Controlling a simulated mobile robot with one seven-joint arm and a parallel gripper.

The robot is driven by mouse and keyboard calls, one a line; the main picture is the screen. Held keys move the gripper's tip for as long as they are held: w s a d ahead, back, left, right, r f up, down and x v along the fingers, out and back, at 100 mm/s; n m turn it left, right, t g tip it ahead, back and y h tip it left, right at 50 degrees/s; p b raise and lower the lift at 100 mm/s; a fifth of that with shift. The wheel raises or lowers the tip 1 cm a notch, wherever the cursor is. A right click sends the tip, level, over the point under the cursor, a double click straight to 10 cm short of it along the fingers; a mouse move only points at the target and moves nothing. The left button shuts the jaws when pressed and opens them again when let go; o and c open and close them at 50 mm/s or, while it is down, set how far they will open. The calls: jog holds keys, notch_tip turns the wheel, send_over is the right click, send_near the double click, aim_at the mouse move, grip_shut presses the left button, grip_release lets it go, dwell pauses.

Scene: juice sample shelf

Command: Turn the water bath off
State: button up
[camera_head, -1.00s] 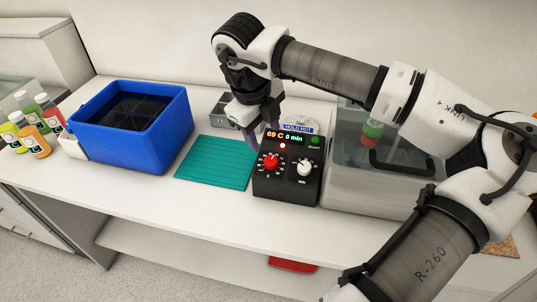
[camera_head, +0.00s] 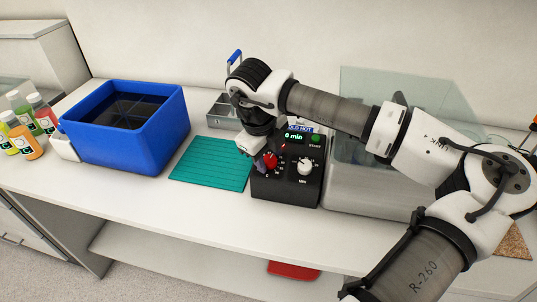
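The water bath's black control box (camera_head: 287,188) stands on the bench, with a red knob (camera_head: 271,161), a white knob (camera_head: 305,166) and a green START button (camera_head: 316,138). Its display (camera_head: 293,136) shows "0 min"; the left part is hidden by my wrist.
A teal ribbed mat (camera_head: 210,163) lies left of the box. Further left are a blue bin (camera_head: 155,140) and several juice bottles (camera_head: 25,140). A metal box (camera_head: 222,112) stands behind the mat. The bench front strip is clear.

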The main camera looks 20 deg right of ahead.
jog(key=c, duration=0.7)
jog(key=shift+f+n+b, duration=0.15)
jog(key=shift+n+b, duration=0.15)
jog(key=shift+b, duration=0.2)
